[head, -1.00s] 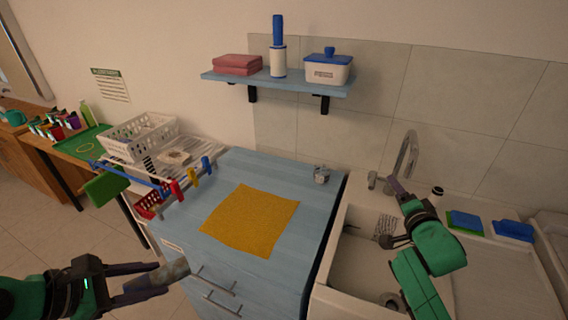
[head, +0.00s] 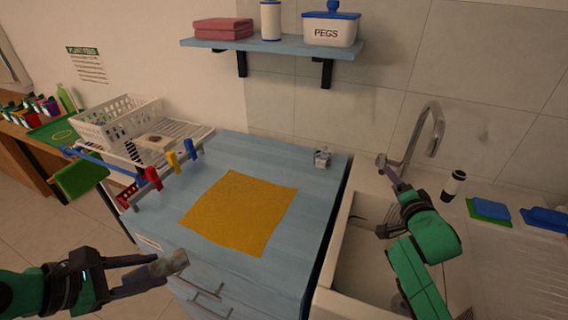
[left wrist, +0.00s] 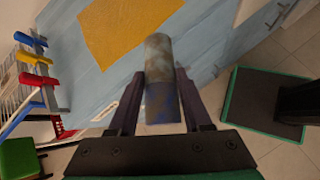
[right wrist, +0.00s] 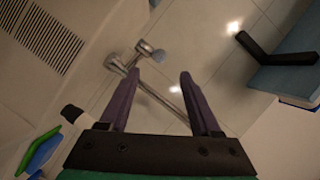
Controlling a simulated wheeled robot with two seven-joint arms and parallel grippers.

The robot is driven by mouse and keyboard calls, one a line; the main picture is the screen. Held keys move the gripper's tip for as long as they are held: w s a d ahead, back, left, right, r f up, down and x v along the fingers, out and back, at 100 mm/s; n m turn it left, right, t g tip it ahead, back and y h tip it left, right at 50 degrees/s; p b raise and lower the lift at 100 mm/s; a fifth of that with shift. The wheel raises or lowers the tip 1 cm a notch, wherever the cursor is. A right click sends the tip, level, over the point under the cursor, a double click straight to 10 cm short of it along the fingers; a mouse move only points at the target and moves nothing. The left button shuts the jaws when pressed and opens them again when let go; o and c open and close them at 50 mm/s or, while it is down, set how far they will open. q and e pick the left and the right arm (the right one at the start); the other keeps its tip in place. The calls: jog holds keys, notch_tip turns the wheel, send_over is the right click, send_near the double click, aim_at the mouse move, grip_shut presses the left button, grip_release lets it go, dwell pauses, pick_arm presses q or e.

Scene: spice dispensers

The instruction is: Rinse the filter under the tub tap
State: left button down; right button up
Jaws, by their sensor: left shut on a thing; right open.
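The filter (left wrist: 160,62) is a mottled grey-brown cylinder, bluish at its lower end. My left gripper (head: 150,272) is shut on it in front of the blue cabinet, and the filter (head: 170,264) points to the right. The tub tap (head: 432,128) is a curved metal spout at the tub's back edge, with a small handle (head: 381,161) to its left. My right gripper (head: 394,178) is open and empty near this handle. In the right wrist view the tap's metal fittings (right wrist: 118,64) lie beyond the open fingers, apart from them. The white tub (head: 338,240) is partly hidden by my right arm.
A yellow cloth (head: 240,212) lies on the blue cabinet top (head: 310,200), with a small metallic item (head: 322,158) near its back corner. A drying rack with pegs stands to the left. A dark bottle (head: 454,185) and sponges (head: 490,210) sit right of the tap.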

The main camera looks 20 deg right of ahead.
aim_at(383, 163)
jog(key=p+x, duration=0.1)
jog(key=x, duration=1.1)
jog(key=shift+f, duration=0.15)
grip_shut()
dwell(0.8)
